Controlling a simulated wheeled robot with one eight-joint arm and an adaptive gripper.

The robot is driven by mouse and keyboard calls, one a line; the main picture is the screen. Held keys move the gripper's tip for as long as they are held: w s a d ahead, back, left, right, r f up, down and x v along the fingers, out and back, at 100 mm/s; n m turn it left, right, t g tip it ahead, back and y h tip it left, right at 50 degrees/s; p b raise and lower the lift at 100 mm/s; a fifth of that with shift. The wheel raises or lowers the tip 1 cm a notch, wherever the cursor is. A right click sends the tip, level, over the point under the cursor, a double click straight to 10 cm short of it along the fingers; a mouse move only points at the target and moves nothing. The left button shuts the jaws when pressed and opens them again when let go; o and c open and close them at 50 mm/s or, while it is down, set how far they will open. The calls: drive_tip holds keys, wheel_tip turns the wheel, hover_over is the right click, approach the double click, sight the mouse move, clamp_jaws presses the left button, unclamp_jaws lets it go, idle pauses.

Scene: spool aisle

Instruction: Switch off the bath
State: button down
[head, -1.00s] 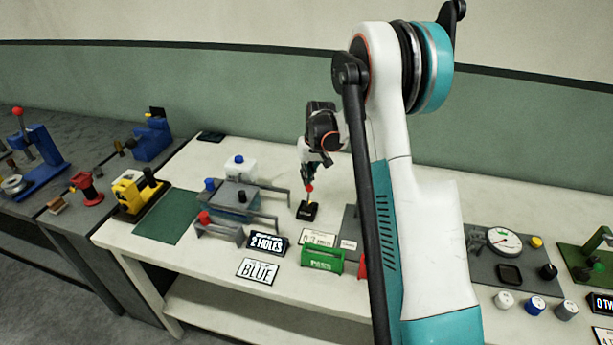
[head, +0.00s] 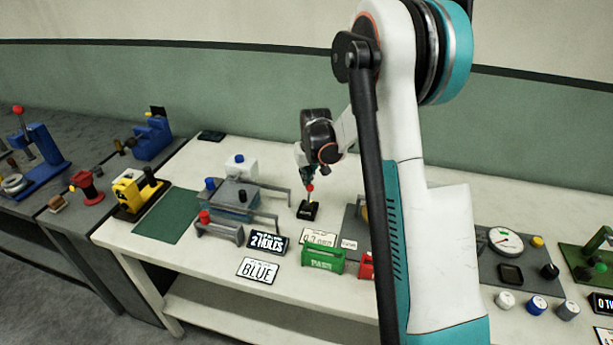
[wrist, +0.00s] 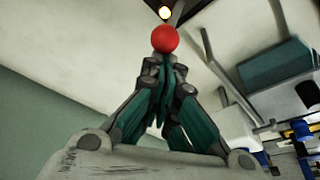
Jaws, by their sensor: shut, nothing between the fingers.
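A small black switch box (head: 307,211) stands on the white bench, with a thin lever topped by a red ball (head: 310,188). The bath (head: 236,194), a bluish tank with a grey lid, black knob and rails, stands left of the switch box.
A white bottle (head: 241,167) stands behind the bath. A gauge panel (head: 505,241) is at right.

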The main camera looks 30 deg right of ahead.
drive_tip(key=s+a+t+h+b, duration=0.1)
drive_tip(key=s+t, duration=0.1)
drive_tip(key=s+a+r+t+h+b, duration=0.1)
drive_tip(key=a+t+h+b, duration=0.1)
drive_tip(key=shift+s+a+h, duration=0.25)
drive_tip(key=shift+s+h, duration=0.05)
drive_tip(key=shift+s, duration=0.1)
drive_tip(key=shift+r, duration=0.1)
drive_tip(key=shift+r+p, duration=0.4)
drive_tip(key=shift+r, duration=0.3)
